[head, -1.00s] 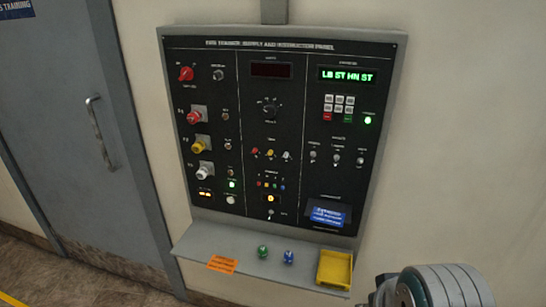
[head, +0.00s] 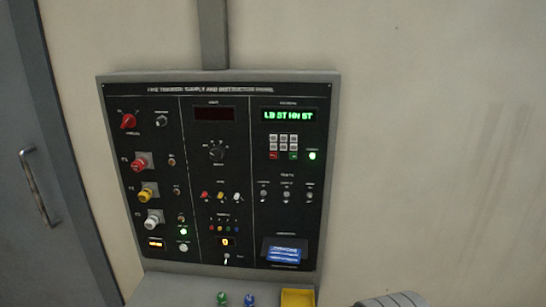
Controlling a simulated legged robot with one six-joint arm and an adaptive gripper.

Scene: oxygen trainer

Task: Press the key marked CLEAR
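The keypad (head: 283,146) is at the upper right of the black panel, below a green-lit display (head: 289,115) that seems to read "LB ST HN ST". It has rows of pale keys. Below them are a red key (head: 273,155) and a green key (head: 293,155). The lettering is too small to read, so I cannot tell which key is marked CLEAR. My gripper's fingers are not in view. Only a grey rounded part of my arm shows at the bottom right edge, well below and right of the keypad.
The panel (head: 210,262) also carries knobs, switches and lamps. On the shelf (head: 165,288) below are a green item (head: 222,298), a blue item (head: 249,299) and a yellow tray (head: 298,297). A grey door (head: 45,240) is at left. Bare wall (head: 430,150) lies right of the panel.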

